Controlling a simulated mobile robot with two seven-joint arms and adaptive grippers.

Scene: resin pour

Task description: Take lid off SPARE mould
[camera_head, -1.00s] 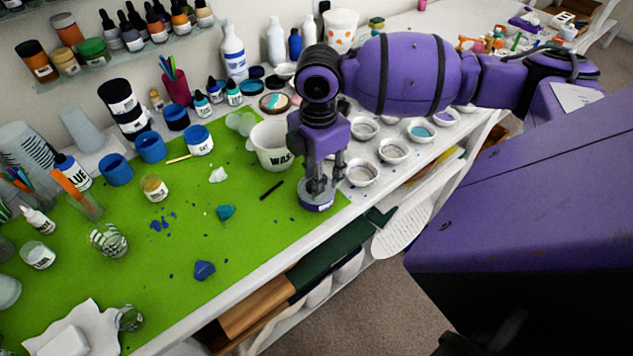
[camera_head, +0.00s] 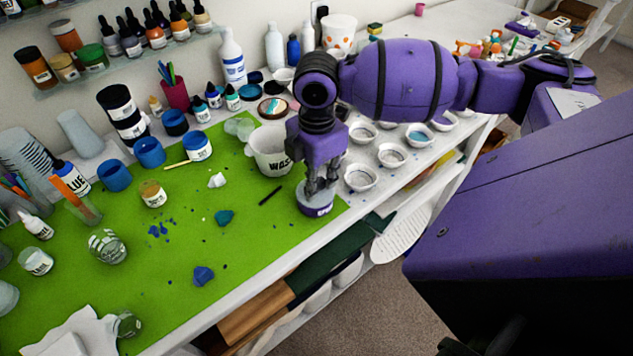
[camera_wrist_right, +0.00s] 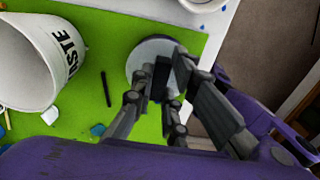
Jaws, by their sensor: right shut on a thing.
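A round purple tub with a pale label (camera_head: 316,209), seemingly the SPARE mould, stands on the near right edge of the green mat; its label is too small to read. Its grey lid (camera_wrist_right: 147,52) shows in the right wrist view as a pale disc, seated on top. My right gripper (camera_head: 318,187) points straight down over it and is shut on the lid's dark upright handle, which the fingers partly hide. The lid and tub look together, with no gap that I can see. My left gripper is not in view.
A white WASTE bucket (camera_head: 270,149) stands close behind and left of the tub. A dark stick (camera_head: 270,195) lies left of it on the green mat (camera_head: 180,260). Several small white cups (camera_head: 361,177) stand to the right. The table's front edge is close.

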